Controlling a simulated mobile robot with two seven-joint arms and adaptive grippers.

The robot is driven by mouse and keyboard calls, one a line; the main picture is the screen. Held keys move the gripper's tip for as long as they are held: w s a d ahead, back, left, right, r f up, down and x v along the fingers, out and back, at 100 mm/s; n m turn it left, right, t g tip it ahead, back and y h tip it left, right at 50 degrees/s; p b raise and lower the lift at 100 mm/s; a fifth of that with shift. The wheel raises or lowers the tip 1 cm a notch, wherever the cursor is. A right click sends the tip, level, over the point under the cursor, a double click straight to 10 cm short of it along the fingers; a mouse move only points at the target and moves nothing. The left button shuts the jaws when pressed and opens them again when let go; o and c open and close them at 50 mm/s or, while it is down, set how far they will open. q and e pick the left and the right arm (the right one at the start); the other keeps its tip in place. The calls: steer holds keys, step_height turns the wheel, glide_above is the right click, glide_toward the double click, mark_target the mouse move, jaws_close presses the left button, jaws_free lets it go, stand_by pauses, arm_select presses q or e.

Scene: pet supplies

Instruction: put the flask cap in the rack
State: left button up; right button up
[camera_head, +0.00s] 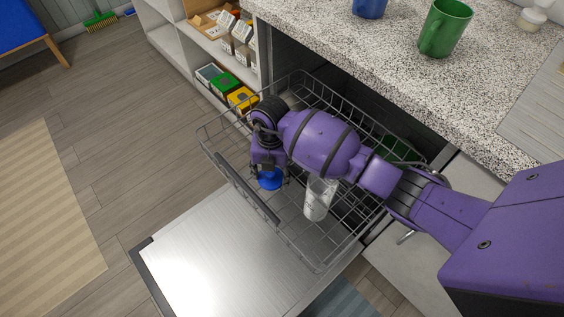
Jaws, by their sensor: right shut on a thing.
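A blue flask cap (269,181) is between the fingers of my right gripper (268,174), which is shut on it. The gripper points down into the wire dishwasher rack (296,246), over its left part. I cannot tell whether the cap touches the rack's wires. The rack is pulled out over the open dishwasher door (212,258). My purple right arm crosses over the rack from the right and hides part of it. My left gripper is not in view.
A clear glass (318,198) stands in the rack to the right of the gripper. A dark green item (396,150) is partly hidden behind my arm. A green mug (445,28) and a blue mug (369,7) stand on the speckled counter (340,32) above.

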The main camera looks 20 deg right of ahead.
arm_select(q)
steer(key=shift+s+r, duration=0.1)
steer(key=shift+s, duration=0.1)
arm_select(e)
steer(key=shift+w+r, duration=0.15)
steer(key=shift+r, duration=0.05)
steer(key=shift+f, duration=0.15)
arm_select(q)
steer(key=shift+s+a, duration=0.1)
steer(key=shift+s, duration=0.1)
arm_select(e)
steer(key=o, duration=0.9)
